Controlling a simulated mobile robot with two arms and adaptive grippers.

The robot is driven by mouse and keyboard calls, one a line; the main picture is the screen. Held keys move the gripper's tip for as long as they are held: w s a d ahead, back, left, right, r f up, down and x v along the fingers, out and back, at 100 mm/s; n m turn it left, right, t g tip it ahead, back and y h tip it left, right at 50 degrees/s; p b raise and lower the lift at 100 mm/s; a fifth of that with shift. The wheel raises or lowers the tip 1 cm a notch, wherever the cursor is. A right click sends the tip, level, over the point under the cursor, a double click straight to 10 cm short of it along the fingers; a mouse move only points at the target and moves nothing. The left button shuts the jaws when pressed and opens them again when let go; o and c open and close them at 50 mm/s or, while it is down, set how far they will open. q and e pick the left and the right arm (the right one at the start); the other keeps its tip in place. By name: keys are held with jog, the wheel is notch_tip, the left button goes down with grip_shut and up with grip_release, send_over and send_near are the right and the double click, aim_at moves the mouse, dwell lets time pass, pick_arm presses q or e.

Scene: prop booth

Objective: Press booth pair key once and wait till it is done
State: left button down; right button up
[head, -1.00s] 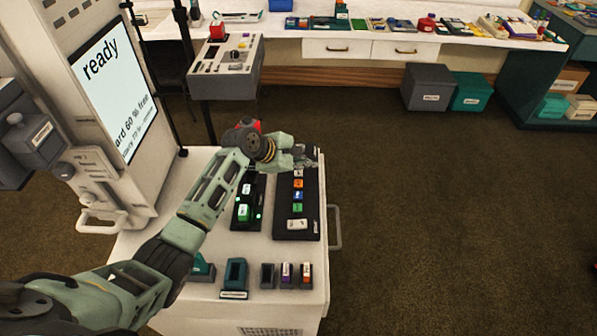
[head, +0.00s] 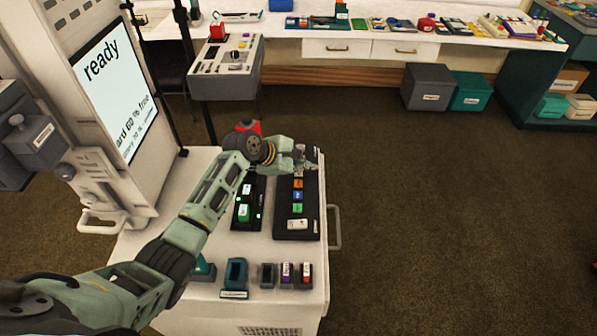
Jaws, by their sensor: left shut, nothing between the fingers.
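My left gripper (head: 307,161) is shut and empty, over the far end of a dark key strip (head: 283,221) on the white cart. The gripper covers that end, so I cannot tell whether it touches a key. Orange (head: 298,184), blue (head: 298,196) and green (head: 297,208) keys and a pale key (head: 297,224) show on the strip. Their labels are too small to read, so I cannot tell which is the pair key. Left of it, a black unit (head: 240,222) has green lights. The big screen (head: 112,88) reads "ready". My right gripper is out of view.
A teal holder (head: 235,272) and several small dark holders (head: 267,275) stand along the cart's near edge. A grey console (head: 226,75) stands behind the cart. The floor to the right is clear up to the grey (head: 428,87) and teal (head: 471,91) bins.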

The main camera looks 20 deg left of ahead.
pick_arm(q)
jog(key=shift+f, duration=0.4)
dwell(0.5)
jog(key=shift+r, duration=0.1)
jog(key=shift+r+p, duration=0.7)
jog(key=shift+p, duration=0.45)
notch_tip(320, 180, up, 5)
jog(key=p, duration=0.6)
dwell(0.4)
